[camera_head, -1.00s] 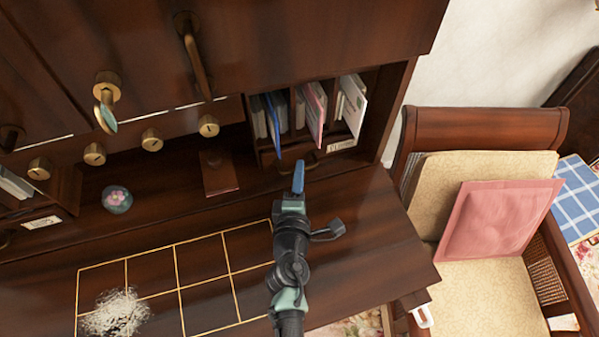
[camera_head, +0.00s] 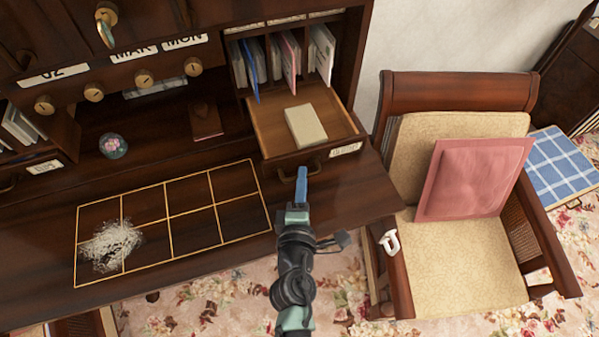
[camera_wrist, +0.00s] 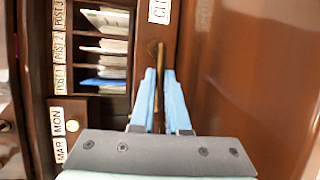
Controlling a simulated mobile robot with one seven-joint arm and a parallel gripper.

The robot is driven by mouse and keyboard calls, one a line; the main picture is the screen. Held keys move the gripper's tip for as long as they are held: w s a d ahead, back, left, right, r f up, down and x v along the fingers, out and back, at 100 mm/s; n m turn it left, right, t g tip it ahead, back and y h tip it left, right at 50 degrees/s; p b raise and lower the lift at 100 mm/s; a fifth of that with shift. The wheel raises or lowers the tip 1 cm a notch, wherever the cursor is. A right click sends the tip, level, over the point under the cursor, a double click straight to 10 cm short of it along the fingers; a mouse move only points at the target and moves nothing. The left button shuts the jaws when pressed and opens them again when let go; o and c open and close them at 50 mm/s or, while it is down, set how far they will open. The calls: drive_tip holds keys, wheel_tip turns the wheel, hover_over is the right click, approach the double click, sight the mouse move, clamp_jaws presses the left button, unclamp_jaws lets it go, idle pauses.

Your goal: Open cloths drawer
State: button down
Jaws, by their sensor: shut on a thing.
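The small wooden drawer (camera_head: 263,113) under the letter slots is pulled out. A pale cream block-like item (camera_head: 305,127) lies inside it. Its front has a white label (camera_head: 346,149); in the wrist view the label (camera_wrist: 160,11) is partly cut off and shows letters starting "CL". My gripper (camera_head: 301,175) is at the drawer's front, over the desk top. In the wrist view my blue fingers (camera_wrist: 158,78) are shut around the brass handle (camera_wrist: 153,52). Part of the handle is hidden between the fingers.
Letter slots (camera_head: 282,62) with envelopes stand above the drawer. The desk top (camera_head: 345,190) holds a gold grid with a pale shredded clump (camera_head: 110,246) and a round paperweight (camera_head: 113,145). A chair with a pink cushion (camera_head: 472,178) stands at the right.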

drive_tip(key=shift+s+d, duration=0.15)
drive_tip(key=shift+s, duration=0.35)
drive_tip(key=c, duration=0.9)
unclamp_jaws()
drive_tip(key=shift+s+a+r+b, duration=0.2)
drive_tip(key=shift+s+r+b, duration=0.35)
drive_tip(key=shift+s, duration=1.55)
drive_tip(key=shift+s+a+r+b, duration=0.2)
drive_tip(key=shift+s+b, duration=0.55)
drive_tip(key=shift+s, duration=1.4)
drive_tip(key=shift+s+a+r+b, duration=0.15)
drive_tip(key=shift+s+r+b, duration=0.4)
drive_tip(key=shift+s, duration=1.55)
drive_tip(key=shift+f, duration=0.1)
